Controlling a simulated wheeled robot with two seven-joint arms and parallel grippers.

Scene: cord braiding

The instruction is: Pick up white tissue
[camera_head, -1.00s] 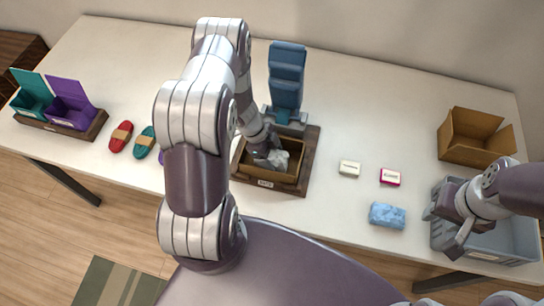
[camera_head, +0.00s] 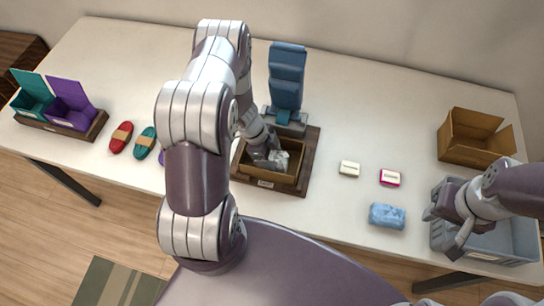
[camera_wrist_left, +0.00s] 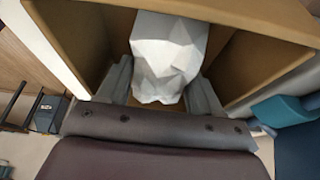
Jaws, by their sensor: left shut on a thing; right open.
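The white tissue (camera_wrist_left: 168,58) is a crumpled, faceted white lump between the two fingers of my left gripper (camera_wrist_left: 162,88) in the left wrist view. My left gripper (camera_head: 272,160) is shut on the tissue, inside the brown open box (camera_head: 268,176) in the head view. Only a small pale part of the tissue (camera_head: 281,160) shows there, beside the fingers. The box walls also surround the tissue in the left wrist view (camera_wrist_left: 268,62). My right gripper (camera_head: 455,222) is open and empty, over the grey crate at the right.
A blue upright stand (camera_head: 287,75) is right behind the box. A white block (camera_head: 349,168), a red-and-white block (camera_head: 390,177) and a blue sponge-like block (camera_head: 387,216) lie right of it. A cardboard box (camera_head: 470,140) and grey crate (camera_head: 520,238) stand at far right. The back table (camera_head: 370,100) is clear.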

